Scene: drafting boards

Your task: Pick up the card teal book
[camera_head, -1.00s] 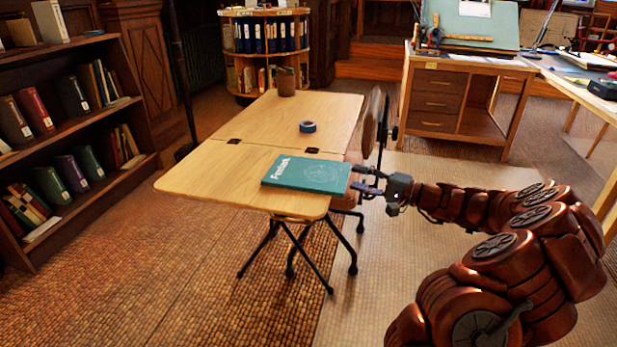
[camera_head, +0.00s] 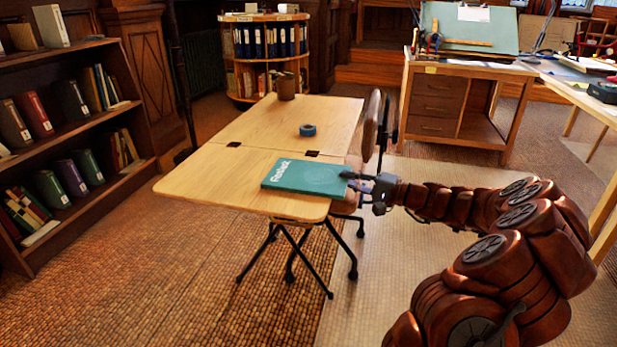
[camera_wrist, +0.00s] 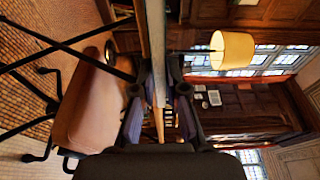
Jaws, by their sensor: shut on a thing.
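The teal book (camera_head: 306,177) lies flat at the near right edge of the light wooden table (camera_head: 225,181) in the head view, with white lettering on its cover. My gripper (camera_head: 356,181) reaches in from the right and is shut on the book's right edge. In the wrist view my gripper (camera_wrist: 157,98) has one finger on either side of a thin edge that runs up the middle of the picture. The book's underside and its exact contact with the tabletop are hidden.
A blue tape roll (camera_head: 307,130) and a brown pot (camera_head: 285,87) stand farther back on the table. A bookshelf (camera_head: 146,172) is at the left. A wooden desk (camera_head: 458,102) stands at the back right. Open floor lies in front of the table.

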